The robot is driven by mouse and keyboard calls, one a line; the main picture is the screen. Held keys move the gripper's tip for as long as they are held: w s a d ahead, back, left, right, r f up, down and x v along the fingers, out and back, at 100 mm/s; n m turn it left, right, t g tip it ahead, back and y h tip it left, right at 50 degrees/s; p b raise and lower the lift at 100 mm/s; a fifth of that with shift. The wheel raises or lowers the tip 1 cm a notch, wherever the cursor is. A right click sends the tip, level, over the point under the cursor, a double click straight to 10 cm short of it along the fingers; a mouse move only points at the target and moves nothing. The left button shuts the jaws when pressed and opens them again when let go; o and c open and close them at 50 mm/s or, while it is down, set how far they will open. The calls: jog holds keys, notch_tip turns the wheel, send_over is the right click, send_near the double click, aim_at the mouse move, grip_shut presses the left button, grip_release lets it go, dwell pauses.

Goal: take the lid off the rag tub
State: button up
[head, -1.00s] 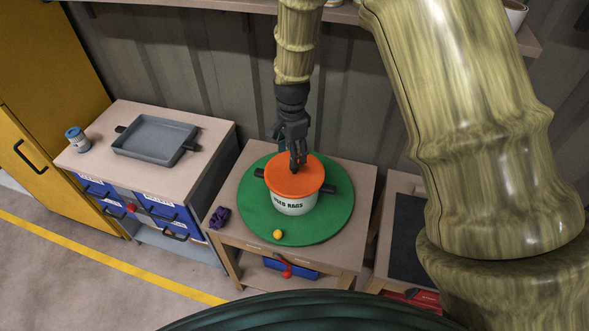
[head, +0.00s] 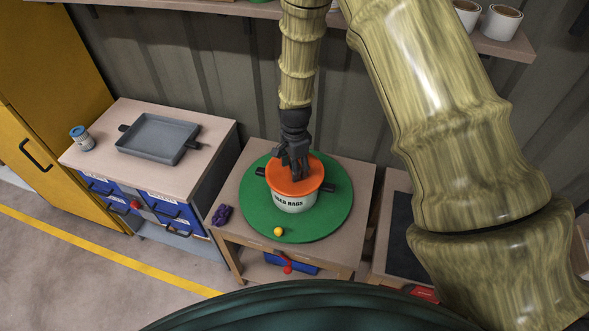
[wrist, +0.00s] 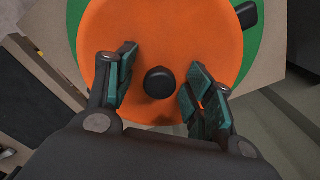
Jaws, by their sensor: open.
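The rag tub (head: 294,203) is a white pot with dark side handles and "USED RAGS" lettering, standing upright on a round green mat (head: 255,218). Its orange lid (head: 312,183) is on top and covers the inside. In the wrist view the lid (wrist: 180,40) fills the middle, with a round black knob (wrist: 159,83) near its centre. My gripper (head: 295,172) is over the lid, pointing down. In the wrist view my gripper (wrist: 158,88) is open, with one finger on each side of the knob and a gap to it on both sides.
A yellow ball (head: 278,231) lies on the mat and a purple cloth (head: 222,215) lies at the table's left edge. A left cabinet holds a grey tray (head: 157,139) and a blue-lidded jar (head: 82,138). A shelf (head: 235,8) runs along the wall behind.

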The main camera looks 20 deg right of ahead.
jog(key=c, duration=1.2)
jog(key=shift+o, duration=0.2)
jog(key=shift+r, duration=0.1)
